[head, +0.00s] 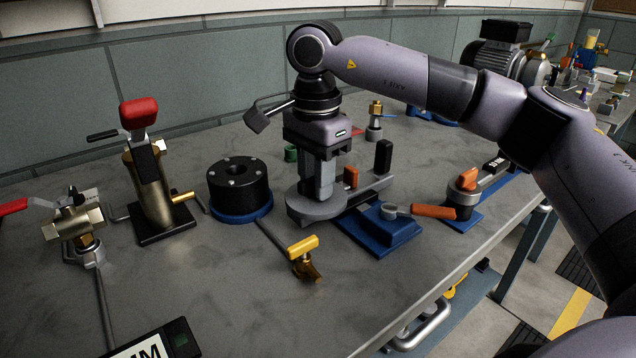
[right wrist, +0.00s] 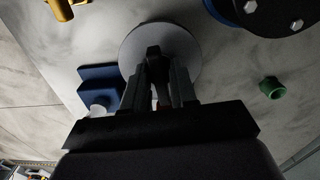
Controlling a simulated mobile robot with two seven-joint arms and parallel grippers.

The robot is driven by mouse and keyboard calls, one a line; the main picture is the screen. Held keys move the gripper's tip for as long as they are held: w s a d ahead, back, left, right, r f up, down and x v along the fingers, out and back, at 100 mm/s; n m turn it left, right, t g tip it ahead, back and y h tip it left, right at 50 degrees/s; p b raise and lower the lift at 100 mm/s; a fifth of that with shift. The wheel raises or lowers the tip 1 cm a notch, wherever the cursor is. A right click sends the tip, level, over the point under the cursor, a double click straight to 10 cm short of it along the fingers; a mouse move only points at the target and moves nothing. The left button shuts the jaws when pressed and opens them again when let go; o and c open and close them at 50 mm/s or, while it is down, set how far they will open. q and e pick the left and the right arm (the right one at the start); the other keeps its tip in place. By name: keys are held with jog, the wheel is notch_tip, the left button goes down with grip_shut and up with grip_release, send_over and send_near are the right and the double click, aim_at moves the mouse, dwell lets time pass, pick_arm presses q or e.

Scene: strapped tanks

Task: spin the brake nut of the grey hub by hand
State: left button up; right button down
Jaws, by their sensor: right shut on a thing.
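The grey hub (head: 298,208) is a round, flat grey disc on the bench, left of a blue base plate. In the right wrist view its disc (right wrist: 187,45) shows beyond my fingers. My right gripper (head: 318,190) points straight down over the middle of the disc. It is shut on the brake nut at the hub's centre, and the nut is mostly hidden by the fingers. In the right wrist view my right gripper (right wrist: 158,85) covers the lower middle of the disc. My left gripper is in neither view.
A black flanged cylinder (head: 238,185) on a blue ring stands left of the hub. A yellow-handled valve (head: 303,255) lies in front. A blue block (head: 385,235) with an orange-handled tool (head: 433,212) is close on the right. A small green cap (right wrist: 272,88) is nearby.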

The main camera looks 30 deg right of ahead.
jog(key=shift+r+n+p, duration=0.15)
jog(key=shift+n+p, duration=0.35)
jog(key=shift+n, duration=0.9)
jog(key=shift+n+p, duration=0.45)
jog(key=shift+n, duration=0.95)
jog(key=shift+p, duration=0.3)
